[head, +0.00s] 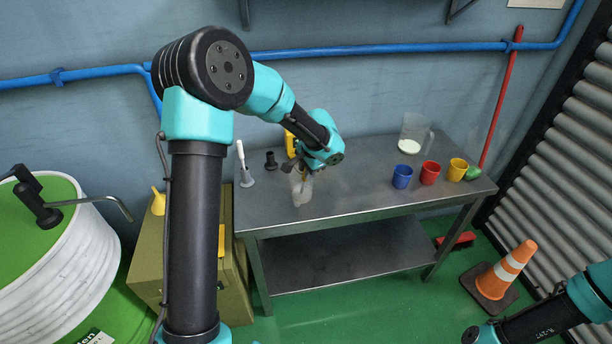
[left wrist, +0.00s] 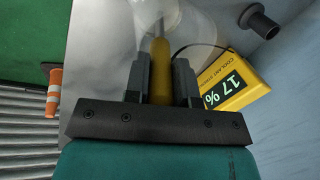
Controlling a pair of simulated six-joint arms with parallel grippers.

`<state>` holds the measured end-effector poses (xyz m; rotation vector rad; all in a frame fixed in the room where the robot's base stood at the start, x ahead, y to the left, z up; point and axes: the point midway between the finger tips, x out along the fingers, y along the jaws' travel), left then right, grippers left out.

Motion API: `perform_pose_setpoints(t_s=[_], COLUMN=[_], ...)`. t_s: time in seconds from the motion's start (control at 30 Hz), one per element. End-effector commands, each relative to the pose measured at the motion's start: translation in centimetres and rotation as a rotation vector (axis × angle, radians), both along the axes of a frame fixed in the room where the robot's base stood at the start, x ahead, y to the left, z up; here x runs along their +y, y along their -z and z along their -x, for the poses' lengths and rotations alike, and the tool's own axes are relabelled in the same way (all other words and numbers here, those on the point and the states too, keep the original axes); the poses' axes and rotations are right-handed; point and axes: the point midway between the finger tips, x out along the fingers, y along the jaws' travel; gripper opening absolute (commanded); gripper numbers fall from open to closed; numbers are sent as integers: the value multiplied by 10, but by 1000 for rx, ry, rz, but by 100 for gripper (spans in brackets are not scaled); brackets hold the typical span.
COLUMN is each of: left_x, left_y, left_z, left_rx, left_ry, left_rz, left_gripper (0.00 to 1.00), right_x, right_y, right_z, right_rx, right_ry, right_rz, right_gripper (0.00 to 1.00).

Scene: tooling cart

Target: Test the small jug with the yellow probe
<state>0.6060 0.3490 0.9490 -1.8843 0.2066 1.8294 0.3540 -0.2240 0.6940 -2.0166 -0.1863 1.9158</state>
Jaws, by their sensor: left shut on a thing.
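My left gripper (head: 298,168) is shut on the yellow probe (left wrist: 160,68), whose handle stands between the two fingers in the left wrist view. The probe's thin grey shaft runs into the clear small jug (head: 302,190), which stands upright on the metal table; the jug also shows in the left wrist view (left wrist: 203,28). Whether the tip touches liquid or the bottom cannot be told. The yellow meter (left wrist: 238,88) reads 17 % and a dark cable leads toward it. It is partly hidden behind my arm in the head view (head: 290,145). My right gripper is out of view.
On the table (head: 345,195), a large clear jug (head: 414,135) with pale liquid stands back right, near blue (head: 402,177), red (head: 430,173) and yellow (head: 457,169) cups. A white-handled tool (head: 244,172) and black fitting (head: 271,161) stand left. An orange cone (head: 505,270) is on the floor.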

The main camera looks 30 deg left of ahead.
Motion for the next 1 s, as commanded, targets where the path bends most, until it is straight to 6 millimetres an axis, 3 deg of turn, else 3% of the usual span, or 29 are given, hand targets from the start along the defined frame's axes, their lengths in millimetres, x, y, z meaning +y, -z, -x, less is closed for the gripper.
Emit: perform_pose_setpoints(t_s=[1.0], left_x=[0], left_y=[-56], left_z=[0], left_rx=[-2], left_ry=[-1], left_rz=[0], left_gripper=[0], right_x=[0], right_y=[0], right_z=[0], right_rx=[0], right_ry=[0], right_rz=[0], right_gripper=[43])
